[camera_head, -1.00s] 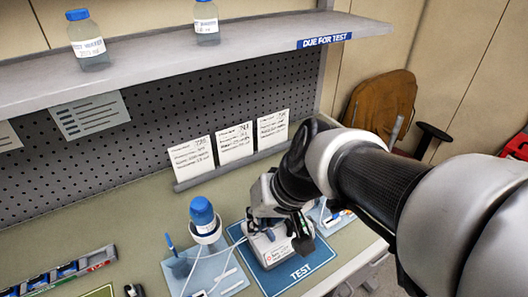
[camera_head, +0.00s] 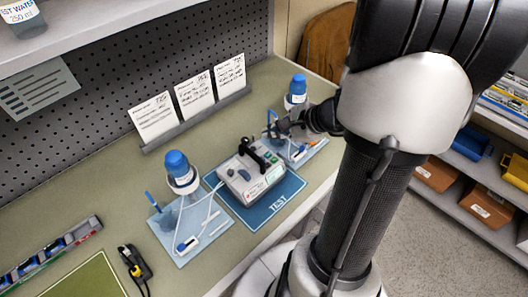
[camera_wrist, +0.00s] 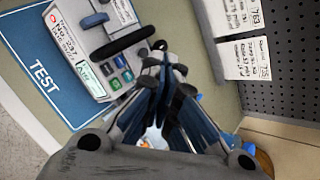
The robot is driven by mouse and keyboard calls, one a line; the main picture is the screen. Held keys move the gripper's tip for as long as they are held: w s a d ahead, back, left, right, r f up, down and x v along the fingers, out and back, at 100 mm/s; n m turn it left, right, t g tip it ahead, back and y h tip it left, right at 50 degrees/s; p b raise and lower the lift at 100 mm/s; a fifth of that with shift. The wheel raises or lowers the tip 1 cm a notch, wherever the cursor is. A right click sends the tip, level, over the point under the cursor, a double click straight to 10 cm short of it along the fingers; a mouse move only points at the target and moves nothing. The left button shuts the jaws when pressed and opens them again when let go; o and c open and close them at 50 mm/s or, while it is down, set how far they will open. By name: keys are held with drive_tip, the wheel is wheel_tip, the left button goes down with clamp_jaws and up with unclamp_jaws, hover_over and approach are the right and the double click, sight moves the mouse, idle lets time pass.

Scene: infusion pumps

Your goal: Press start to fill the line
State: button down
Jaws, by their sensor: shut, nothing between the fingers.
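The infusion pump (camera_head: 243,183), a white box with a black handle, sits on the blue TEST mat (camera_head: 268,210) in the head view. In the wrist view the pump (camera_wrist: 75,45) is at upper left, with a small panel of coloured buttons (camera_wrist: 118,68), some green, on its face. Which button is start cannot be read. My gripper (camera_head: 277,128) is beside the pump, near the right-hand tray, partly hidden by my arm. In the wrist view my gripper (camera_wrist: 163,62) has its fingers together and empty, close to the panel. Contact cannot be told.
A blue-capped bottle (camera_head: 178,172) stands by the left tray (camera_head: 213,242), with tubing leading to the pump. Another bottle (camera_head: 297,90) and the right tray (camera_head: 312,150) are close to my gripper. Cards (camera_head: 195,95) stand behind. The bench is clear between cards and pump.

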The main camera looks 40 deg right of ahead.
drive_tip(key=shift+f, duration=0.1)
drive_tip(key=b, duration=0.7)
hover_over(273, 162)
wheel_tip(273, 162, down, 8)
drive_tip(key=shift+r, duration=0.1)
drive_tip(key=shift+f, duration=0.45)
drive_tip(key=shift+f+b, duration=0.1)
drive_tip(key=shift+b, duration=0.25)
idle(0.5)
drive_tip(key=shift+f+b, duration=0.3)
drive_tip(key=shift+b, duration=0.15)
drive_tip(key=shift+f+b, duration=0.45)
drive_tip(key=shift+b, duration=0.05)
idle(0.6)
drive_tip(key=shift+r, duration=0.1)
drive_tip(key=shift+r+p, duration=0.65)
drive_tip(key=shift+r, duration=0.15)
